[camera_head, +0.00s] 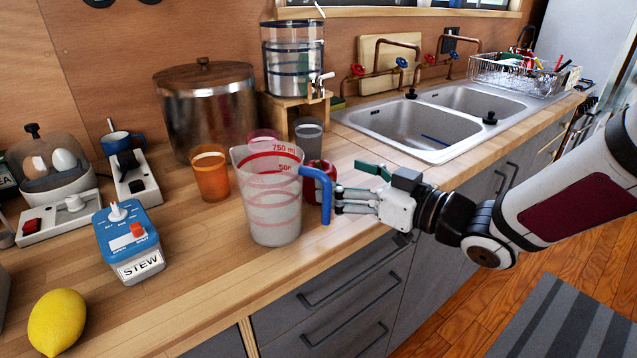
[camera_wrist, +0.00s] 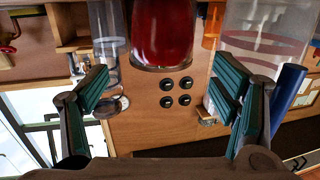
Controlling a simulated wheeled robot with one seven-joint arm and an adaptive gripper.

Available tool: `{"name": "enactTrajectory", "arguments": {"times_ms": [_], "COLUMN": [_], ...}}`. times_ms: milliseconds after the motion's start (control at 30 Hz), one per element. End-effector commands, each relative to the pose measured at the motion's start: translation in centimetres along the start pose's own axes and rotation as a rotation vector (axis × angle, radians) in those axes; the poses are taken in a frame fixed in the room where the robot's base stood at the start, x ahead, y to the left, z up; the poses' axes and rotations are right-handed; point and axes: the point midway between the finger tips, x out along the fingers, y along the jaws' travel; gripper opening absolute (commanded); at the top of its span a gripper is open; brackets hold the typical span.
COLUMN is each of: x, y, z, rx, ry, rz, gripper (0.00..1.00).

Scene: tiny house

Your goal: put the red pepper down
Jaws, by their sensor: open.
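The red pepper (camera_head: 320,174) is on the wooden counter, partly hidden behind the blue handle of a measuring jug (camera_head: 268,200). My gripper (camera_head: 347,192) is just to its right at the counter's front edge. In the wrist view, my gripper (camera_wrist: 167,92) has its green-padded fingers spread wide with nothing between their tips. A large red shape (camera_wrist: 162,35), which looks like the pepper, lies ahead of the gap, cut off by the top of the picture. I see no finger touching it.
The jug's blue handle (camera_wrist: 288,98) is close beside the right finger in the wrist view. A grey cup (camera_head: 309,134) and an orange cup (camera_head: 210,172) stand nearby. The double sink (camera_head: 400,122) lies behind my gripper. Bare counter (camera_head: 215,270) shows in front of the jug.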

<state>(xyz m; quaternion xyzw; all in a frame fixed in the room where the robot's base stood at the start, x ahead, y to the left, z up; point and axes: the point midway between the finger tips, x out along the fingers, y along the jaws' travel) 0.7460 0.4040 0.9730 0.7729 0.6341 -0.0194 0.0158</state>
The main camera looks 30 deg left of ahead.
Motion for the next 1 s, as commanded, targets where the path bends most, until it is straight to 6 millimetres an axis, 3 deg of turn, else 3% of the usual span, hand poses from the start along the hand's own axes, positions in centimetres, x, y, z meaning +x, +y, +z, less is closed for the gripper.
{"name": "enactTrajectory", "arguments": {"times_ms": [300,600,833,1000], "x": [4.2,4.7,4.7,4.7], "y": [-0.3,-0.3,-0.3,-0.3], "z": [-0.3,-0.5,-0.4,-0.4], "rx": [0.0,0.0,0.0,0.0], "ry": [0.0,0.0,0.0,0.0], "rz": [-0.002,-0.001,0.0,0.0], "gripper": [0.8,0.8,0.3,0.21]}}
